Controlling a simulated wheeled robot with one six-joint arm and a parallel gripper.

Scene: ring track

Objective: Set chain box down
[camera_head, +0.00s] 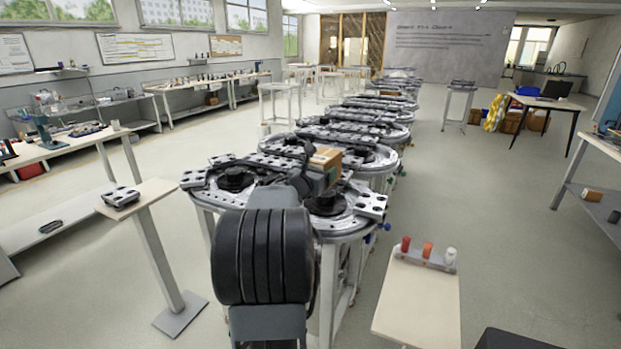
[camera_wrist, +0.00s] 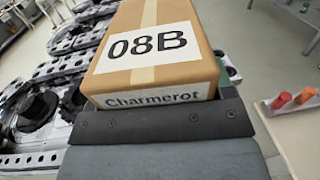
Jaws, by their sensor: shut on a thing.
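The chain box is a brown cardboard box (camera_head: 325,158) with a tape strip. In the wrist view the box (camera_wrist: 155,45) fills the upper middle and carries a white label "08B" and the word "Charmerot". My gripper (camera_wrist: 160,112) is shut on its near end. In the head view my gripper (camera_head: 318,172) is partly hidden behind my arm. The box appears above the nearest ring track station (camera_head: 345,225); I cannot tell whether it touches anything below.
A small stand (camera_head: 140,195) with a grey metal part is at left. A pale table (camera_head: 415,305) at lower right holds a rack with red, orange and white pieces (camera_head: 427,252). More ring stations (camera_head: 365,118) run back in a row.

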